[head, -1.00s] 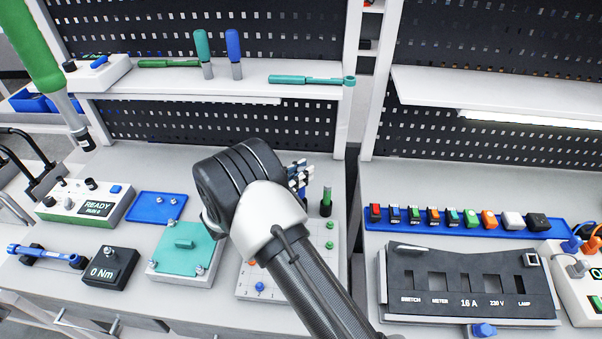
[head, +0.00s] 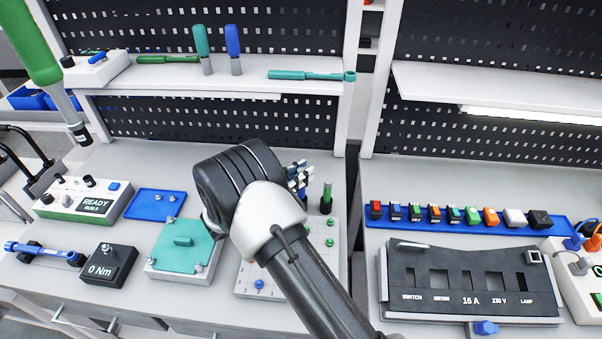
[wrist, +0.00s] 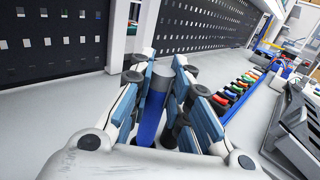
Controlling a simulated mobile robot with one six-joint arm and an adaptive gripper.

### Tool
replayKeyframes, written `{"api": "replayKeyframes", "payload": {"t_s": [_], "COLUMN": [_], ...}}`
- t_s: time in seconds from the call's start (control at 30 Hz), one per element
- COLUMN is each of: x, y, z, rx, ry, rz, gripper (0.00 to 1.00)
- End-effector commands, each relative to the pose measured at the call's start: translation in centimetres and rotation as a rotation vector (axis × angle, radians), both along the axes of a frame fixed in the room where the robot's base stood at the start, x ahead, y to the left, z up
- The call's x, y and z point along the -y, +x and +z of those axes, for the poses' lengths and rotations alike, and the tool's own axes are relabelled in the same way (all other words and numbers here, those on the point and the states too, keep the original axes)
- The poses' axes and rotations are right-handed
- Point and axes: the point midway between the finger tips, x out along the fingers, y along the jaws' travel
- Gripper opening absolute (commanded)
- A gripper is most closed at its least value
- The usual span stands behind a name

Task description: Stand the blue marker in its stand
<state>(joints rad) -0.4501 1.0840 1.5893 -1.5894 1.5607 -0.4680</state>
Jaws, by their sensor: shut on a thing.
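My gripper (head: 300,175) is over the back right of the white peg board, mostly hidden behind my own wrist in the head view. In the wrist view my gripper (wrist: 168,75) is shut on the blue marker (wrist: 152,118), which stands roughly upright between the fingers, its grey end (wrist: 160,76) at the top. In the head view only a small blue part shows below the fingers. The marker's stand cannot be made out clearly; dark round parts beside the fingers may belong to it or to the gripper. I cannot tell whether the marker's lower end touches anything.
A green marker in a dark holder (head: 326,202) stands just right of my gripper. The white peg board (head: 246,284) carries green and blue pegs. A teal plate (head: 172,262) and blue tray (head: 150,204) lie left. A blue rail of coloured switches (head: 455,224) lies right.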

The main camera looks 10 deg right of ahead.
Motion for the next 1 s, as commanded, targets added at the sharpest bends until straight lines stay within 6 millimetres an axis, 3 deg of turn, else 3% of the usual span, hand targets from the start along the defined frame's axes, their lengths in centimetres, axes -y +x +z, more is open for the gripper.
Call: {"api": "replayKeyframes", "payload": {"t_s": [1.0], "x": [0.0], "y": [0.0], "z": [-2.1], "rx": [0.0], "ry": [0.0], "rz": [0.0], "gripper": [0.0]}}
